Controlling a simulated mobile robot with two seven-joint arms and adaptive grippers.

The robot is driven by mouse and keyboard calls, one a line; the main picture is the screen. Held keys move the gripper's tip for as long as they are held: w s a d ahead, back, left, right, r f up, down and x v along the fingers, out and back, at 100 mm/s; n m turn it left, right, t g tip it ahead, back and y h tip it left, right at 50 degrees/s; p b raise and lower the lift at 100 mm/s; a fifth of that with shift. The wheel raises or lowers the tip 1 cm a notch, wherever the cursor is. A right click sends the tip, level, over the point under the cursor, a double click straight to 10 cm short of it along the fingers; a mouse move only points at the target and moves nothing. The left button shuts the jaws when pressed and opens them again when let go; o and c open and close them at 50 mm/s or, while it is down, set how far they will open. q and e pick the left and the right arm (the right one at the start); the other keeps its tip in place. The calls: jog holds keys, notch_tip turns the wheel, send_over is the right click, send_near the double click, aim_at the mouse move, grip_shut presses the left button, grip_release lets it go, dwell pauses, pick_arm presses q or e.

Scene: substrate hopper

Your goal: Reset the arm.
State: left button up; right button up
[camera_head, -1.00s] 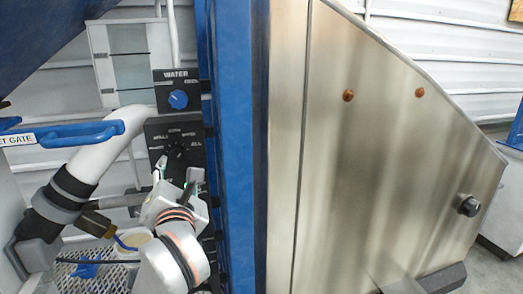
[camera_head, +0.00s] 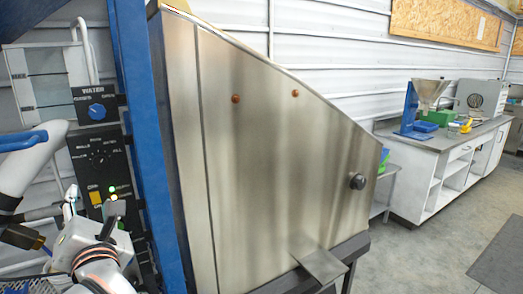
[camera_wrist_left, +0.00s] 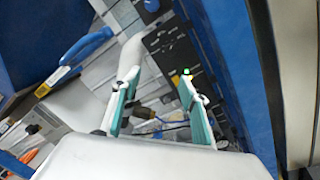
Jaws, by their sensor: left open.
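My left gripper (camera_head: 90,208) is at the lower left of the head view, in front of the black control panel (camera_head: 101,160). In the left wrist view its two fingers (camera_wrist_left: 155,105) stand apart with nothing between them. The panel carries a blue water knob (camera_head: 96,110), a black dial, a yellow switch and small lit lamps. A gap separates the fingers from the panel's knobs as far as I can tell. My right gripper is not in view.
A blue post (camera_head: 150,140) and a large steel hopper (camera_head: 290,150) stand right of my left arm. A blue handle (camera_head: 22,140) and a white pipe (camera_head: 30,165) are at the left. A workbench (camera_head: 440,145) stands at the far right, with open floor before it.

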pick_arm(q)
jog(key=s+d+f+m+t+h, duration=0.1)
jog(key=d+f+m+t+h, duration=0.1)
jog(key=d+f+m+h, duration=0.6)
jog(key=d+f+m+t+h, duration=0.1)
jog(key=d+f+m+t, duration=0.1)
jog(key=f+m, duration=0.8)
jog(key=s+d+f+m+t+h, duration=0.15)
jog(key=d+f+m+h, duration=0.3)
jog(key=m, duration=0.85)
jog(key=s+a+f+m+g, duration=0.1)
jog(key=s+f+m+g, duration=0.2)
jog(key=f, duration=1.2)
jog(key=s+a+f+m+g, duration=0.1)
jog(key=s+f+m+g, duration=0.3)
jog(key=s+f+g, duration=0.3)
jog(key=s+f, duration=0.4)
jog(key=f, duration=0.4)
jog(key=shift+s+a+f+y, duration=0.15)
jog(key=shift+a+f+y, duration=0.05)
jog(key=shift+f+y, duration=0.15)
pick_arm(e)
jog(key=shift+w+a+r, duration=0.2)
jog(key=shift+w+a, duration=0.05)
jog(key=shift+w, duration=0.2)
pick_arm(q)
jog(key=shift+r, duration=0.1)
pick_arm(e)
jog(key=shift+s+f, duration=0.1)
